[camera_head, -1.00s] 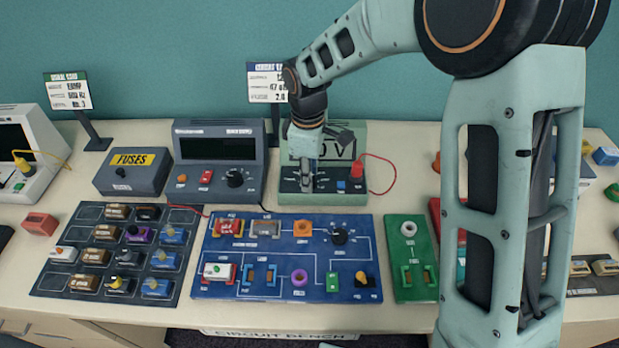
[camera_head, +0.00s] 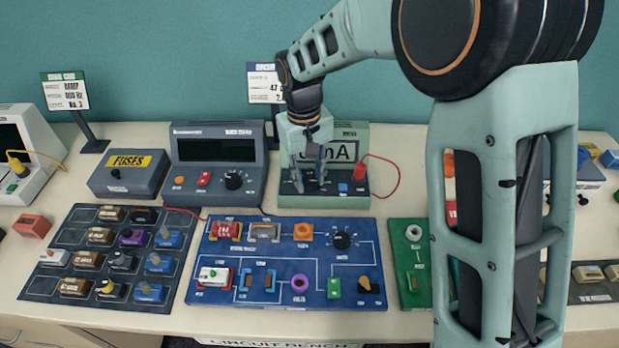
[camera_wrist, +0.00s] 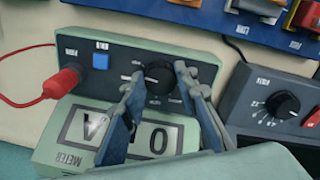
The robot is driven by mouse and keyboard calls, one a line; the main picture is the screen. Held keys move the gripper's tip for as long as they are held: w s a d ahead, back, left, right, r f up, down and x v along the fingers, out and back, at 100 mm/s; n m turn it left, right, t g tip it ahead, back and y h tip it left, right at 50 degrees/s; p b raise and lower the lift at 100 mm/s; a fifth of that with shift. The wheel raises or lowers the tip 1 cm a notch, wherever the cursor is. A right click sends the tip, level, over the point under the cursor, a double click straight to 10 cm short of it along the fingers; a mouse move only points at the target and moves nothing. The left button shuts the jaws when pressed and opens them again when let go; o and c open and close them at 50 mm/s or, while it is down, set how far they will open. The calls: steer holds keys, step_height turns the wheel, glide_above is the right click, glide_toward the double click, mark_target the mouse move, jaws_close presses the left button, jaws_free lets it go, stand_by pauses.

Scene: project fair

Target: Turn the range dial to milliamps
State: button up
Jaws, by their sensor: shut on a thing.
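The meter (camera_head: 355,200) is a pale green box with a dark front panel, at the back middle of the bench. Its range dial (camera_wrist: 158,75) is a round black knob on that panel. My gripper (camera_head: 309,187) reaches down to the panel, and its blue-grey fingers (camera_wrist: 160,82) stand on either side of the dial, shut on it. In the head view the fingers mostly hide the dial. The meter display (camera_head: 345,153) reads "mA" at its right part; in the wrist view it appears upside down, partly behind a finger.
A red plug (camera_wrist: 62,82) with a red lead sits in the meter panel beside a blue button (camera_wrist: 100,61). A grey instrument with its own black dial (camera_head: 234,179) stands close to the left. The blue circuit board (camera_head: 300,270) lies in front.

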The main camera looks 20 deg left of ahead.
mark_target(306, 182)
steer(key=shift+m, duration=1)
steer(key=o, duration=1.2)
steer(key=shift+c, duration=0.2)
steer(key=shift+r, duration=0.1)
step_height(306, 182, up, 12)
steer(key=shift+s+a, duration=0.2)
steer(key=shift+a, duration=0.15)
